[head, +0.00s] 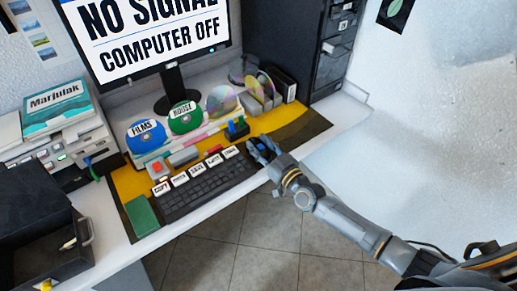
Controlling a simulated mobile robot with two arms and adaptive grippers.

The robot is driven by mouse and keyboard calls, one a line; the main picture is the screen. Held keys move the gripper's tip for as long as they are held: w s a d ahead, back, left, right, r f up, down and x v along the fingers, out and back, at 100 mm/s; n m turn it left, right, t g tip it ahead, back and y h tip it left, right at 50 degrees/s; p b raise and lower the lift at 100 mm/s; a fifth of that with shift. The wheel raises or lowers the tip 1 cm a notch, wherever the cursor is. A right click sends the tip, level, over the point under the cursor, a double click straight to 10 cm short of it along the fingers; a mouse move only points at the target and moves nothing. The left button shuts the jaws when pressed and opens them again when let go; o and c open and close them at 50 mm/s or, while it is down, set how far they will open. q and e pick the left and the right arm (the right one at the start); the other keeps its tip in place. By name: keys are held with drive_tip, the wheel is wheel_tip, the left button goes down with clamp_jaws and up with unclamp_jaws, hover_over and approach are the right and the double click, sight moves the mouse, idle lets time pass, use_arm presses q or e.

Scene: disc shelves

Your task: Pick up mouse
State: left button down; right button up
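My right gripper (263,149) reaches in from the lower right to the right end of the keyboard, low over the desk's front edge. A small blue patch shows between or beside its fingers; I cannot tell whether this is a mouse or part of the gripper. Whether the fingers are open or shut is too small to tell. A green disc (184,122) with a white label, perhaps reading "MOUSE" or "HOUSE", stands behind the keyboard. No computer mouse shows clearly elsewhere. My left gripper is not in view.
A dark keyboard (207,186) with white labels lies on the yellow mat (131,183). Behind it are a blue "FILMS" disc (146,136), clear discs in a rack (262,100) and a monitor (150,38). A dark cabinet (330,50) stands at back right. The desk's right end is clear.

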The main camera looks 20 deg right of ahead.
drive_tip(key=shift+s+f, duration=0.15)
clamp_jaws()
